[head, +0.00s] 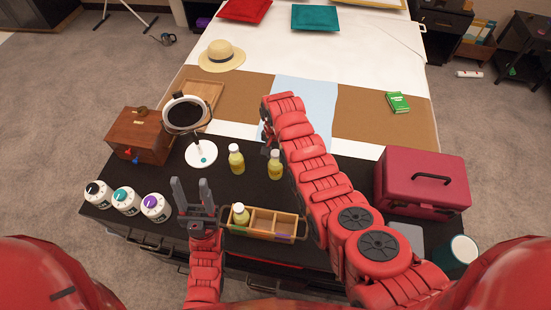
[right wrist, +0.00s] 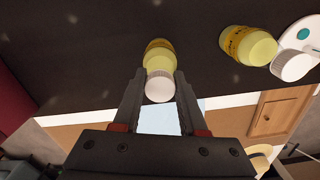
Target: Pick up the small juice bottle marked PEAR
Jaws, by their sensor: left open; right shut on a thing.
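A small yellow juice bottle (head: 275,166) with a white cap stands on the dark counter; it also shows in the right wrist view (right wrist: 160,60). My right gripper (right wrist: 160,78) is shut on this bottle near its cap, one finger on each side; the arm partly hides the grip in the head view. A second yellow bottle (head: 236,160) stands to its left, apart from the fingers. A third bottle (head: 241,216) sits in the left compartment of a wooden tray. I cannot read PEAR on any label. My left gripper (head: 191,183) is open and empty, left of the tray.
The wooden tray (head: 262,222) is near the counter's front. A round mirror (head: 184,113) and a wooden box (head: 139,134) stand at left, with several lidded jars (head: 126,201) in front. A red case (head: 421,182) and a cup (head: 457,255) are at right.

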